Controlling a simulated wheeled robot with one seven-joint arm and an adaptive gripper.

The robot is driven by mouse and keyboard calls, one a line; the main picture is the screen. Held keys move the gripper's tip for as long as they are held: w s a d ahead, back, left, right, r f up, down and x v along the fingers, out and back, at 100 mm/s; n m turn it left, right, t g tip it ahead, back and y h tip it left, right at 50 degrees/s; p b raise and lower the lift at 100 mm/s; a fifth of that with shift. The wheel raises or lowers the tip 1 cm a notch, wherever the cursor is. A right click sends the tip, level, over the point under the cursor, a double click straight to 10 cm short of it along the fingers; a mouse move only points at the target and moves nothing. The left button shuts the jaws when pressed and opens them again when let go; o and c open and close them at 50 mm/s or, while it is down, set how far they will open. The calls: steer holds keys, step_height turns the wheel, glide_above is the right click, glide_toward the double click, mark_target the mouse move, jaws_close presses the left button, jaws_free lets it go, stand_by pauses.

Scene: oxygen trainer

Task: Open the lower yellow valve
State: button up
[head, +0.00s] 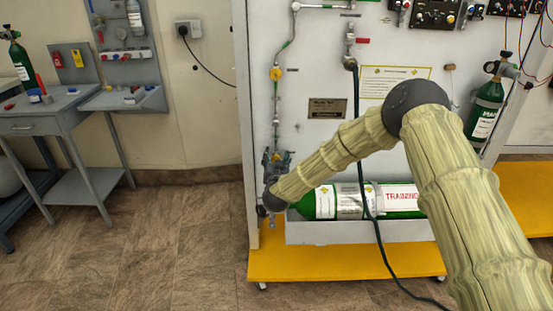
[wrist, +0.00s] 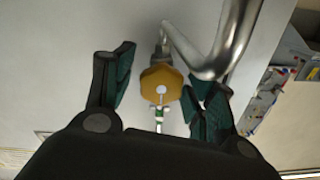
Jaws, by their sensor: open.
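In the wrist view, a yellow knob-shaped valve (wrist: 160,84), apparently the lower one, sits on a thin vertical pipe. My gripper (wrist: 163,72) is open, with one dark green-padded finger on each side of the valve. Gaps show beside the valve, and I cannot tell whether either finger touches it. In the head view, my gripper (head: 278,160) is low at the left edge of the white panel and largely hides the lower valve. The upper yellow valve (head: 276,73) is visible on the same pipe line, well above my gripper.
A thick bent metal pipe (wrist: 238,38) passes close to my right finger in the wrist view. A green cylinder (head: 325,201) lies in a tray right of my gripper. A dark hose (head: 361,150) hangs down the panel. Floor at left is clear.

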steer(key=c, duration=1.1)
steer(key=shift+o, duration=0.2)
steer(key=shift+a+r+n+p, duration=0.1)
steer(key=shift+r+n+p, duration=0.05)
steer(key=shift+n+p, duration=0.95)
steer(key=shift+n, duration=1.3)
steer(key=o, duration=1.1)
steer(key=shift+c, duration=0.2)
